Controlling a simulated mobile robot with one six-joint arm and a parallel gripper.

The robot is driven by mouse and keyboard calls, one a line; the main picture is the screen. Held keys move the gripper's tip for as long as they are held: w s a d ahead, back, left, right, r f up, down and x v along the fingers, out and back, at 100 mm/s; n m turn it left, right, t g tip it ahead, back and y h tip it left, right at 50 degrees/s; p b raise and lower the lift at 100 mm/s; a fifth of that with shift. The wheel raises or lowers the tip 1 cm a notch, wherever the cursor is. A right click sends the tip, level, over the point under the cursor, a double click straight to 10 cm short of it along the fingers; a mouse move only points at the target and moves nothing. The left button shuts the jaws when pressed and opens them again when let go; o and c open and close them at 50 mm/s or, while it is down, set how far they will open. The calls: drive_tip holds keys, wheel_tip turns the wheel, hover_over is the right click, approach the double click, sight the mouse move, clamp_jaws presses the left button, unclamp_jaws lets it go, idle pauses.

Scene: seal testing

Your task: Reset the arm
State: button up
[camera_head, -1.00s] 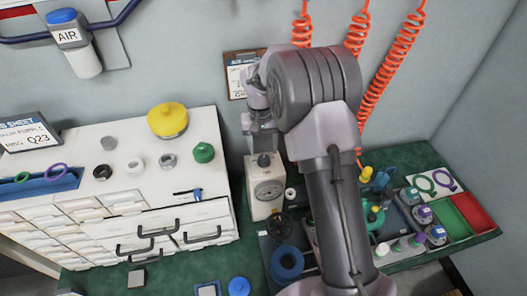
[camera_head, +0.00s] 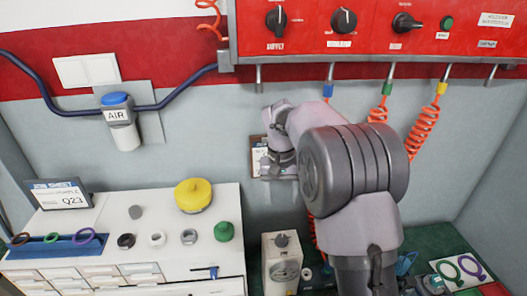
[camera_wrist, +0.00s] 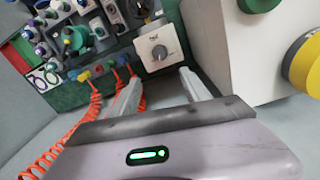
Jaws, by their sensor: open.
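My gripper (camera_wrist: 160,95) shows in the wrist view with its two fingers apart and nothing between them. In the head view my gripper (camera_head: 274,172) is raised near the back wall, in front of a small framed notice, and its fingers are partly hidden by the wrist. My arm is folded up at the right of the middle. Beyond the fingertips in the wrist view is a white box with a dial (camera_wrist: 158,50), which also stands on the bench in the head view (camera_head: 284,272).
A white drawer cabinet (camera_head: 110,218) at left carries a yellow-topped pot (camera_head: 193,195), a green knob (camera_head: 224,231) and several small rings. A red valve panel (camera_head: 370,30) hangs above, with orange coiled hoses (camera_head: 424,130). A green bench (camera_head: 440,240) lies at right.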

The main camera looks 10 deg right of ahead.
drive_tip(key=s+a+r+m+t+y+b, duration=0.1)
drive_tip(key=s+r+t+b, duration=0.2)
drive_tip(key=s, duration=0.9)
drive_tip(key=s+a+r+m+t+y+b, duration=0.1)
drive_tip(key=s+r+b, duration=0.35)
drive_tip(key=s, duration=0.65)
drive_tip(key=s+f+t, duration=0.2)
drive_tip(key=s+f, duration=0.2)
drive_tip(key=s, duration=0.4)
wheel_tip(320, 180, down, 12)
drive_tip(key=s+a+b, duration=0.1)
drive_tip(key=b, duration=1.1)
drive_tip(key=shift+s+m+y+b, duration=0.3)
drive_tip(key=shift+s+b, duration=0.05)
drive_tip(key=shift+b, duration=0.05)
